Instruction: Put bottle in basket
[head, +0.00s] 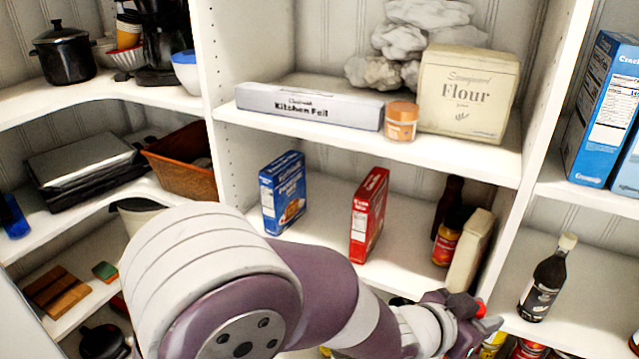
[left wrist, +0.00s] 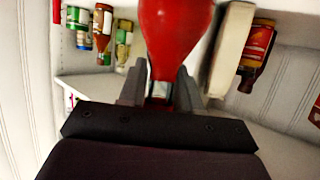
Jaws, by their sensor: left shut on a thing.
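My left gripper (head: 478,318) is at the lower right of the head view, in front of the middle shelving. It is shut on a red bottle (left wrist: 173,35), which fills the top middle of the left wrist view between the two fingers (left wrist: 158,92). Only a small red part of the bottle (head: 481,308) shows in the head view; the gripper hides the rest. A brown basket (head: 178,172) stands on the left corner shelf, far to the left of the gripper. Its inside is only partly visible. My right gripper is not in view.
A cream box (head: 470,252) and a bottle with a red and yellow label (head: 446,243) stand close behind the gripper. A dark bottle (head: 545,278) stands to its right. A red box (head: 369,215) and a blue box (head: 283,192) share the middle shelf, with bare room between them.

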